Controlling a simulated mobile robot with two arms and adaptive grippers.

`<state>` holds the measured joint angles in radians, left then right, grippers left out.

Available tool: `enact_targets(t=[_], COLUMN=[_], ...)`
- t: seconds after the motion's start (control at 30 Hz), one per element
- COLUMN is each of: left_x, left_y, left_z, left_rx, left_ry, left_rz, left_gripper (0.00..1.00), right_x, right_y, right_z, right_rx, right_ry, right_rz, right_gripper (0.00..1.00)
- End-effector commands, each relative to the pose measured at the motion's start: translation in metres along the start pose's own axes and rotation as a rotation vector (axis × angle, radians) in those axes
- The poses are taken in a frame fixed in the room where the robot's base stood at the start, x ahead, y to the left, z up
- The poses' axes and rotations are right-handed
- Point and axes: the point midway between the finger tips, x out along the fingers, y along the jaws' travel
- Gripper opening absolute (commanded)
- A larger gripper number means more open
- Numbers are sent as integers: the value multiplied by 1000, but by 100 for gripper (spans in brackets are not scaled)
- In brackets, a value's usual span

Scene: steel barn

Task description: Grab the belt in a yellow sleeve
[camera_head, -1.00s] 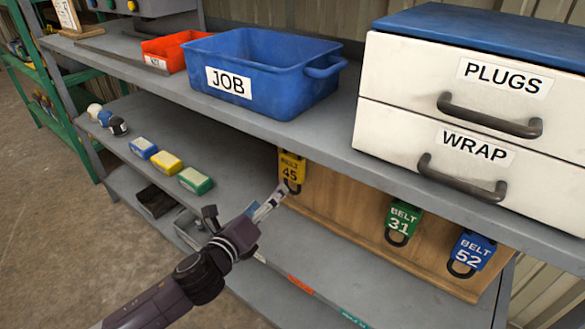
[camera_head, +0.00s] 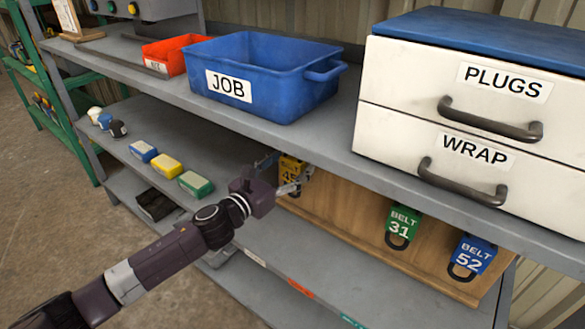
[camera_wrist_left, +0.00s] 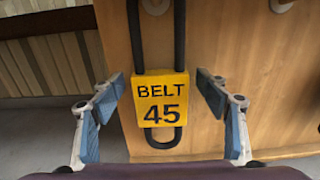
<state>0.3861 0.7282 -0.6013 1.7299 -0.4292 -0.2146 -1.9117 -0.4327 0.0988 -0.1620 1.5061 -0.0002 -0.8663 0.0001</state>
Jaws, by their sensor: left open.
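The belt in a yellow sleeve (camera_wrist_left: 160,103), marked BELT 45, hangs against a wooden board, its black loop showing above and below the sleeve in the left wrist view. In the head view the yellow sleeve (camera_head: 291,168) is partly hidden by my left gripper (camera_head: 282,176). In the left wrist view my left gripper (camera_wrist_left: 162,117) is open, with one finger on each side of the sleeve. A gap shows between each finger and the sleeve. My right gripper is out of view.
A green-sleeved belt 31 (camera_head: 402,225) and a blue-sleeved belt 52 (camera_head: 471,256) hang to the right on the wooden board (camera_head: 345,215). The upper shelf, with a blue JOB bin (camera_head: 262,85) and white drawers (camera_head: 400,85), overhangs them. Small boxes (camera_head: 166,166) stand left on the lower shelf.

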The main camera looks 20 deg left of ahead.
Motion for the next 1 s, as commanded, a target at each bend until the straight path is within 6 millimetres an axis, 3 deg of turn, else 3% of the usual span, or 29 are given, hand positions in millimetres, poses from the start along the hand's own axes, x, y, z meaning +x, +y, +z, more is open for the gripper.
enact_targets(t=[0.33, 0.77, 1.0], left_x=[8, 8, 8], left_y=[0, 0, 0], left_z=[0, 0, 1], left_rx=[0, 0, 0], left_ry=[1, 1, 0], left_rz=[0, 0, 0], left_gripper=[67, 20, 20], right_x=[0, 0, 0], right_y=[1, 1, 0], right_z=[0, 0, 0], right_rx=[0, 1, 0], right_ry=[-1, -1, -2], right_rz=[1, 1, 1], right_gripper=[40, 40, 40])
